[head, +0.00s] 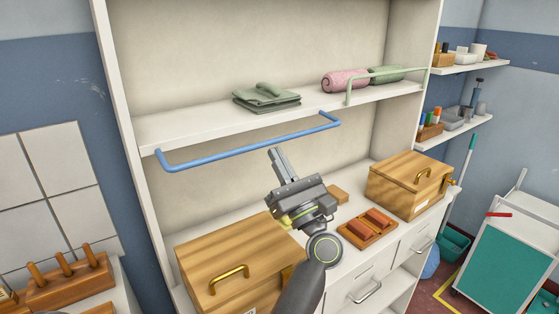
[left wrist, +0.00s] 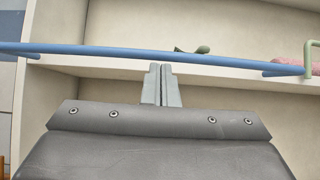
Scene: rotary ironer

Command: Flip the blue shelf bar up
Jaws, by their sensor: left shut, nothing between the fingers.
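The blue shelf bar (head: 248,146) hangs down in front of the upper shelf, its two ends meeting the shelf's front edge. In the left wrist view the bar (left wrist: 120,52) crosses the picture from left to right, above the fingertips. My left gripper (head: 275,152) is shut and empty. Its fingertips point up, just below the bar's right half in the head view. In the left wrist view the shut fingers (left wrist: 160,66) end close under the bar; I cannot tell whether they touch it. My right gripper is not in view.
Folded green cloths (head: 266,98) and a pink rolled towel (head: 345,82) lie on the upper shelf (head: 190,127). A pale green bar (head: 349,92) stands up at the shelf's right. Wooden boxes (head: 215,255) and (head: 400,190) a second box stand below, with a tray of reddish blocks (head: 367,228) between.

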